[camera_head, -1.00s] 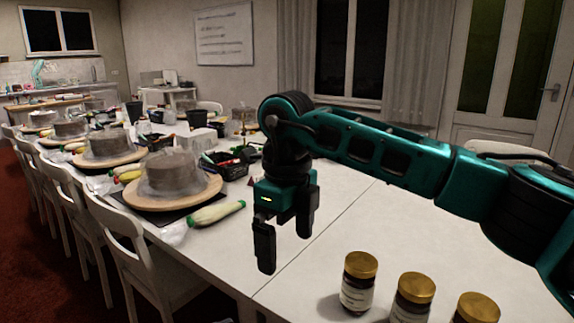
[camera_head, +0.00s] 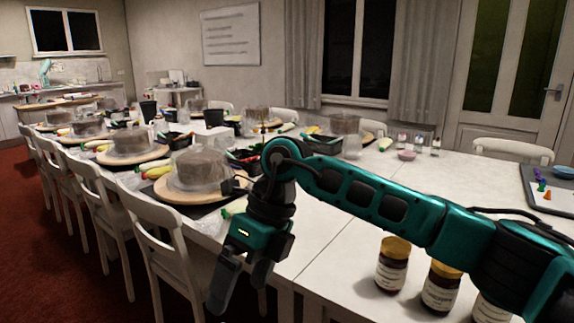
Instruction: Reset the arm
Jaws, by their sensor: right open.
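My right gripper (camera_head: 240,281) hangs at the near left edge of the white table (camera_head: 331,247), fingers pointing down. Its two dark fingers are apart and hold nothing. Its teal arm comes in from the right across the table. The nearest cake (camera_head: 199,169) sits on a round wooden turntable (camera_head: 170,194) beyond and to the left of the gripper, under clear wrap. My left gripper is not in view.
Jars with gold lids (camera_head: 393,263) stand close under my right forearm. White chairs (camera_head: 154,235) line the left side. A dark tray (camera_head: 556,190) lies at the right. More wrapped cakes (camera_head: 130,140) run along the table. The table's middle right is clear.

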